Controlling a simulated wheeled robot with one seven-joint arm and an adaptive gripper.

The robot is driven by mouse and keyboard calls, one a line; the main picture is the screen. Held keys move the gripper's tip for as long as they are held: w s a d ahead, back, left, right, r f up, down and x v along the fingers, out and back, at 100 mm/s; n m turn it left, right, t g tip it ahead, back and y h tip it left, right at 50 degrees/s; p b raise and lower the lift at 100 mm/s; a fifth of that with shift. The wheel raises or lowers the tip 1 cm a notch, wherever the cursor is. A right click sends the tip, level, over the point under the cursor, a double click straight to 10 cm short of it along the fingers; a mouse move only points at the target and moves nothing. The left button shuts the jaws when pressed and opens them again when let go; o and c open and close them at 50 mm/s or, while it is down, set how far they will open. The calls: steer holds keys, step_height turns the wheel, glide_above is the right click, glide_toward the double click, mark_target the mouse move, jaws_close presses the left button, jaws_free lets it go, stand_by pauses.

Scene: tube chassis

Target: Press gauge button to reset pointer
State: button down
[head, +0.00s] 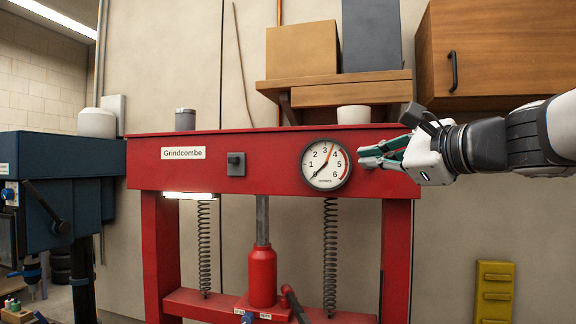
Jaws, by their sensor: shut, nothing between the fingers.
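The round white gauge (325,165) is set in the red crossbeam of the press, right of centre. Its dial is numbered 1 to 6, with a red band along the right side. A thin dark pointer line runs slantwise through the dial, from lower left to upper right; which end is the tip is hard to tell. I cannot make out a separate button on the gauge. My gripper (363,157) comes in from the right, with its green-and-grey fingers shut and empty. Its tips are close beside the gauge's right rim; whether they touch cannot be told.
A grey switch box (236,163) sits on the red crossbeam (275,150), left of the gauge. A white cup (353,115) and a grey canister (185,119) appear above the beam. A wooden cabinet (500,55) hangs at upper right.

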steer(key=shift+w+d+b, duration=0.25)
steer(key=shift+w+d, duration=0.2)
steer(key=shift+w, duration=0.95)
steer(key=shift+w+d+b, duration=0.2)
steer(key=shift+w+d, duration=0.2)
steer(key=shift+w, duration=0.95)
steer(key=shift+w+d+b, duration=0.25)
steer(key=shift+w+d, duration=0.2)
steer(key=shift+w, duration=0.95)
steer(key=shift+w, duration=0.15)
steer(key=shift+w+d, duration=0.15)
steer(key=shift+w, duration=0.1)
steer(key=shift+w+d, duration=0.15)
steer(key=shift+w, duration=0.3)
steer(key=shift+s, duration=0.2)
steer(key=shift+s+a, duration=0.3)
steer(key=shift+s, duration=0.4)
steer(key=shift+s+a, duration=0.25)
steer(key=shift+s, duration=0.55)
steer(key=shift+s+a, duration=0.25)
steer(key=shift+s, duration=0.5)
steer(key=shift+s+a, duration=0.25)
steer(key=shift+s, duration=0.55)
steer(key=shift+f, duration=0.1)
